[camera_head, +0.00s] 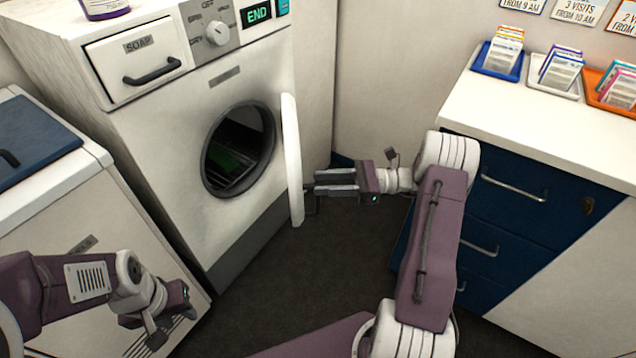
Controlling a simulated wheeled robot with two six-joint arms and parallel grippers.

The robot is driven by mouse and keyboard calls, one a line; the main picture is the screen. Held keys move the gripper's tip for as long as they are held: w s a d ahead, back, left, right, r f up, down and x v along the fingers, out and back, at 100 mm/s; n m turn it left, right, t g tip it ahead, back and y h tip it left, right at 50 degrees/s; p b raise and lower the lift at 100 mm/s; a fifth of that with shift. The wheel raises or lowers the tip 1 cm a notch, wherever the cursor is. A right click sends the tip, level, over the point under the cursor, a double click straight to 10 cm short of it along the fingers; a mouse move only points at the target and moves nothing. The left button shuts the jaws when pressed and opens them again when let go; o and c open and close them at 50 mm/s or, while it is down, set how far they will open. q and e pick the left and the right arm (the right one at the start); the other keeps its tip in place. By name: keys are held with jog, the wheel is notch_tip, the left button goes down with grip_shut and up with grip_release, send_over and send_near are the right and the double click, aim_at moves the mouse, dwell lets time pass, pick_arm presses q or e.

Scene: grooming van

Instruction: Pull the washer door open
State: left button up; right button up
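The white washer (165,130) stands at the left with its round dark opening (238,150) uncovered. Its white door (292,160) is swung out from the front and shows almost edge-on, at the right of the opening. My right gripper (318,184) is at the outer face of the door, its two fingers pointing left with a narrow gap between them.
A white and blue cabinet (60,150) stands at the left. A blue drawer unit (515,205) with a white top is at the right, carrying several card trays (497,68). A purple-labelled jar (105,8) sits on the washer. Dark floor (290,290) lies between.

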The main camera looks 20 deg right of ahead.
jog(key=s+d+r+p, duration=0.3)
jog(key=s+d+r, duration=0.2)
jog(key=s, duration=0.2)
jog(key=shift+s+d+r, duration=0.25)
jog(key=shift+s+r, duration=0.05)
jog(key=shift+s, duration=0.05)
jog(key=shift+c, duration=0.4)
